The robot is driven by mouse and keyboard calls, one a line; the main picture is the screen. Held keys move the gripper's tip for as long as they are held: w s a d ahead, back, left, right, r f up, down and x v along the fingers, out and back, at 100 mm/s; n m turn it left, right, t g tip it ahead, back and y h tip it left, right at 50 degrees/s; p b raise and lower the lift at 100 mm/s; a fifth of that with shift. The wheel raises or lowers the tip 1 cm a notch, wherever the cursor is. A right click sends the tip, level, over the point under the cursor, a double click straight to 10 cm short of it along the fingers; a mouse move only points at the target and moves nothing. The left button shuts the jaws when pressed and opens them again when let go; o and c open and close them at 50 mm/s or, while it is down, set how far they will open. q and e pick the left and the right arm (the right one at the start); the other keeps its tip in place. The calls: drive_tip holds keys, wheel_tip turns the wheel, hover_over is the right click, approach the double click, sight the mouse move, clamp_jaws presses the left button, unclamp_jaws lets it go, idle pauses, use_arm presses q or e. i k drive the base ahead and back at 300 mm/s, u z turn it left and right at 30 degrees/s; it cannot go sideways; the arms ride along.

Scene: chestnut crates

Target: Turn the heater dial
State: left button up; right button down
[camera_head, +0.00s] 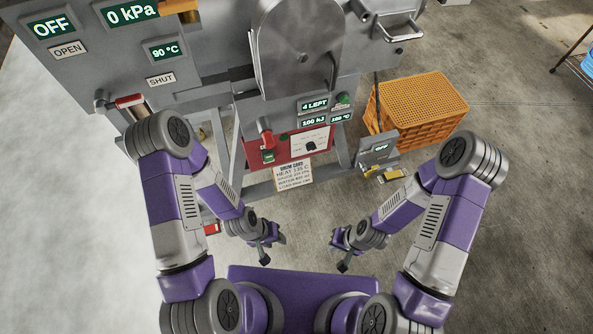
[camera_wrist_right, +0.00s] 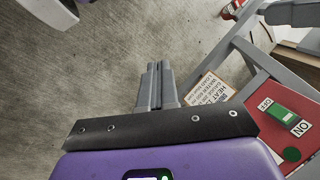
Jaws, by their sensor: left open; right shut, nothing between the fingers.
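The heater dial (camera_head: 311,146) is a small dark knob on a white plate, on the right part of a red panel (camera_head: 286,148) low on the grey machine. A green rocker switch (camera_head: 268,156) sits on the panel's left. In the right wrist view, the red panel (camera_wrist_right: 260,98) and the switch (camera_wrist_right: 284,115) with OFF and ON labels show at the right; the dial is not visible there. My left gripper (camera_head: 271,249) is open and empty, below and left of the panel. My right gripper (camera_head: 343,266) is shut and empty, below and right; its fingers (camera_wrist_right: 158,84) are together, apart from the panel.
A paper card (camera_head: 294,175) hangs under the panel; it also shows in the right wrist view (camera_wrist_right: 208,92). A grey box reading OFF (camera_head: 378,153) stands to the right. An orange crate (camera_head: 415,105) stands behind it.

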sight(310, 146)
drive_tip(key=u, duration=0.55)
drive_tip(key=k, duration=0.65)
drive_tip(key=u, duration=0.65)
drive_tip(key=i, duration=1)
drive_tip(key=z, duration=0.6)
